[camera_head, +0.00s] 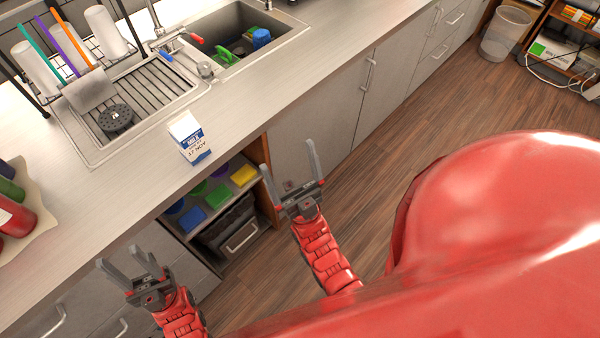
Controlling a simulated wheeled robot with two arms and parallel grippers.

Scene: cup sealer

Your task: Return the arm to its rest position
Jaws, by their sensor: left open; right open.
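My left gripper (128,272) is at the lower left, in front of the counter's drawers. Its two fingers are apart and nothing is between them. My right gripper (290,164) is near the middle of the view, in front of the grey cabinet doors. Its fingers are spread and empty. Both red forearms come up from the bottom of the view. Neither gripper appears to touch anything.
A blue and white carton (190,139) stands near the edge of the counter (120,190). Behind it are a sink (232,58) and drying rack. An open shelf (243,177) holds coloured items below. Wooden floor (425,125) lies clear to the right.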

